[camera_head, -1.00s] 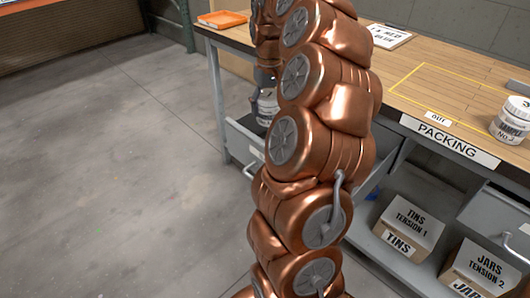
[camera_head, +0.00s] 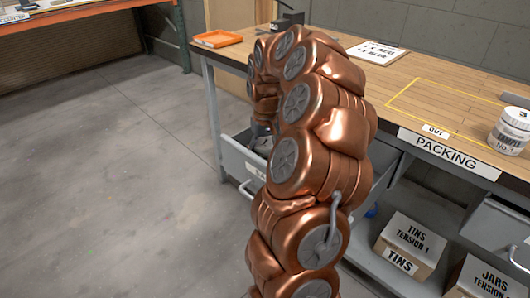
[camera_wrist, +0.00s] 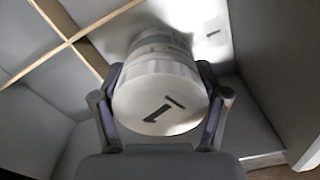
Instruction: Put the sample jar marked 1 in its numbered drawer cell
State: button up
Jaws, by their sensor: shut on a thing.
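The sample jar (camera_wrist: 158,92) is white, with a large 1 on its lid. In the wrist view it stands between the two fingers of my gripper (camera_wrist: 161,100), which is shut on it. The jar is down inside an open grey drawer (camera_head: 243,170) under the bench's left end, within grey cell walls and next to wooden dividers (camera_wrist: 67,40). A small pale label (camera_wrist: 213,32) lies beyond the jar, too blurred to read. Whether the jar's base touches the drawer floor cannot be told. In the head view my arm hides most of the drawer and gripper.
Boxes marked TINS (camera_head: 410,248) and JARS (camera_head: 483,278) stand on the shelf below. Open floor lies left.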

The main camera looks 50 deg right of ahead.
jog(key=shift+f, duration=0.1)
jog(key=o, duration=1.3)
